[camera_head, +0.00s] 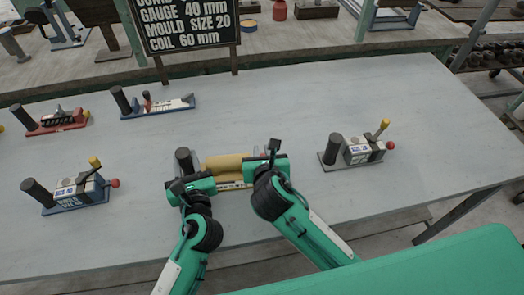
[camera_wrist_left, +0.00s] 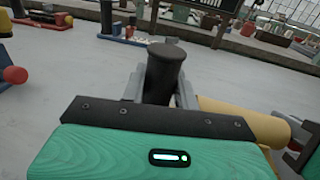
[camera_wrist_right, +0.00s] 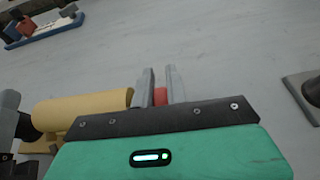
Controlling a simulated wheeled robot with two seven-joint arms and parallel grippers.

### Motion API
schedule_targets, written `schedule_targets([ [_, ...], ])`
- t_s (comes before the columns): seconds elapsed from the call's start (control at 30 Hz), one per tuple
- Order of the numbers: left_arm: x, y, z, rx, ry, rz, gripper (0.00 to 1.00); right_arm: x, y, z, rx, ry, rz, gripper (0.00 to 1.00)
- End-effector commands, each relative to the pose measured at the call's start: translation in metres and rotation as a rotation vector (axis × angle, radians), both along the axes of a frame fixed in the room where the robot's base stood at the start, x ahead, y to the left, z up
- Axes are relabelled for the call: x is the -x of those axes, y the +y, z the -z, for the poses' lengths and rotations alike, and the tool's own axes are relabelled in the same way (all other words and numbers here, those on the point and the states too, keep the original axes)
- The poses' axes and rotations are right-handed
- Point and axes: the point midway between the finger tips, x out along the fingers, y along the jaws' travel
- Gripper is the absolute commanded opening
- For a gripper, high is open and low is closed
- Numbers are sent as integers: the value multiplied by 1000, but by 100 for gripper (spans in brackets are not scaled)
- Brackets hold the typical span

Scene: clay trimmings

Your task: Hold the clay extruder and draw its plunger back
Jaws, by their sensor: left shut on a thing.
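The clay extruder has a thick yellow barrel (camera_head: 226,164), a dark upright post (camera_head: 183,155) at its left end and a red knob (camera_wrist_right: 160,97) at its right end. The barrel also shows in the left wrist view (camera_wrist_left: 250,122). My left gripper (camera_head: 186,172) is shut on the dark post, whose top (camera_wrist_left: 165,58) stands up between the fingers. My right gripper (camera_wrist_right: 160,84) is at the right end, with its fingers apart on either side of the red knob. Whether they touch it is unclear. The extruder's base is partly hidden by my grippers.
A similar small device (camera_head: 358,150) stands to the right, and another (camera_head: 75,192) to the left. Red-based (camera_head: 50,122) and blue-based (camera_head: 155,105) devices sit farther back. A black sign (camera_head: 188,22) stands behind the grey table (camera_head: 300,100), whose back middle is clear.

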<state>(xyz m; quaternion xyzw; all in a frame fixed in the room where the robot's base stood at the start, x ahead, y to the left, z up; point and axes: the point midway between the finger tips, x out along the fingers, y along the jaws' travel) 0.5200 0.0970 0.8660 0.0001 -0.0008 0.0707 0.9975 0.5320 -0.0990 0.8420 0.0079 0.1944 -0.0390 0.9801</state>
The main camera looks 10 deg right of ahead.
Motion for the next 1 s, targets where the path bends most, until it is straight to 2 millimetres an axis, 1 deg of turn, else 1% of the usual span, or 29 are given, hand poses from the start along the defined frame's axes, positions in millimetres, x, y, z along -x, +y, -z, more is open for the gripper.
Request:
schedule_targets([
  [0.03,0,1,3,-2,6,-2,0,0,0,1,0,0,0,0],
  [0.17,0,1,3,-2,6,-2,0,0,-3,1,2,0,0,0],
  [0.43,0,1,3,-1,6,-3,0,2,-29,1,4,-1,1,0],
  [0.57,0,1,3,-1,5,-3,0,2,-33,1,2,0,2,0],
  [0.8,0,2,3,-2,6,-6,0,2,-34,1,4,1,6,0],
  [0.83,0,2,3,-2,6,-6,0,2,-34,1,4,1,6,20],
  [0.87,0,2,3,-2,6,-6,0,2,-34,2,4,1,6,24],
  [1.0,0,2,3,-2,5,-5,0,2,-34,1,3,1,4,24],
])
